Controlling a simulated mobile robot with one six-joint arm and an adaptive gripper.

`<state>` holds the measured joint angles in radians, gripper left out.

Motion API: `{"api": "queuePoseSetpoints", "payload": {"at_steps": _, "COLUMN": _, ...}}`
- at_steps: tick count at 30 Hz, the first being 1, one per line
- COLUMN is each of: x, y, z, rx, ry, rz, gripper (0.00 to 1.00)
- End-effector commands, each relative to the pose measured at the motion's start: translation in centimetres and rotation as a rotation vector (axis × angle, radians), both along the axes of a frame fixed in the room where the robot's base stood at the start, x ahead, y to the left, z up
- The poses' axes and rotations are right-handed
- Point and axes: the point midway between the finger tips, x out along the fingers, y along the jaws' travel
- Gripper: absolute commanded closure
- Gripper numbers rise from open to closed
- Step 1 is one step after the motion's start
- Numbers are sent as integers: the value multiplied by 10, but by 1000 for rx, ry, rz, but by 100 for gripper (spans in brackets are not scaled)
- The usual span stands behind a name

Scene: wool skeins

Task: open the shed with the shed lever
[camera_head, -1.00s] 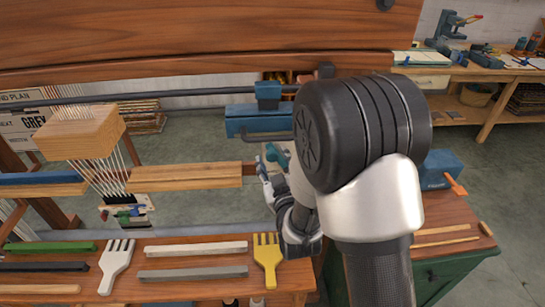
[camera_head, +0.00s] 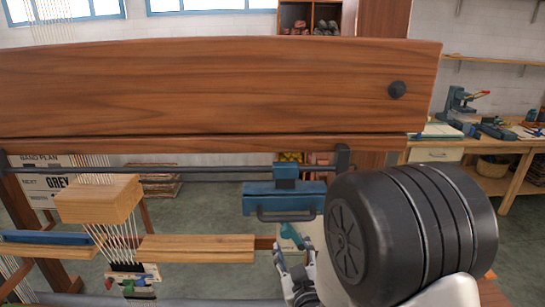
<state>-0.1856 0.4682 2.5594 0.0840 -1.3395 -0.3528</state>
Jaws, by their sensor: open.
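A blue block with a dark bar handle (camera_head: 286,215) hangs on the dark rail of the wooden loom, right of centre; it looks like the shed lever, but I cannot be sure. My gripper (camera_head: 293,252) is below this handle, pointing up and away, open and apparently empty. The handle looks clear of the fingers, though the depth between them is hard to judge. A teal piece shows by the fingertips, and I cannot tell what it belongs to. My arm's large dark joint covers the lower right and hides what is behind it. White threads (camera_head: 125,240) hang below a wooden block at left.
A thick wooden beam (camera_head: 200,90) spans the loom above the gripper. A wooden bar (camera_head: 195,248) lies left of the gripper. A side bench (camera_head: 470,150) with tools stands at the back right. Bare floor shows behind the loom.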

Motion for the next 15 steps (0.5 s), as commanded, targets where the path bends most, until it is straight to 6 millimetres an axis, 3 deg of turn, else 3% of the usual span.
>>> {"api": "queuePoseSetpoints", "payload": {"at_steps": 4, "x": -4, "y": -10, "z": 19, "rx": 47, "ry": 127, "rz": -20, "gripper": 51}}
{"api": "queuePoseSetpoints", "payload": {"at_steps": 8, "x": -23, "y": -21, "z": 31, "rx": 90, "ry": 284, "rz": -45, "gripper": 51}}
{"api": "queuePoseSetpoints", "payload": {"at_steps": 11, "x": -48, "y": -30, "z": 40, "rx": 120, "ry": 406, "rz": -71, "gripper": 51}}
{"api": "queuePoseSetpoints", "payload": {"at_steps": 15, "x": -96, "y": -43, "z": 52, "rx": 155, "ry": 574, "rz": -115, "gripper": 51}}
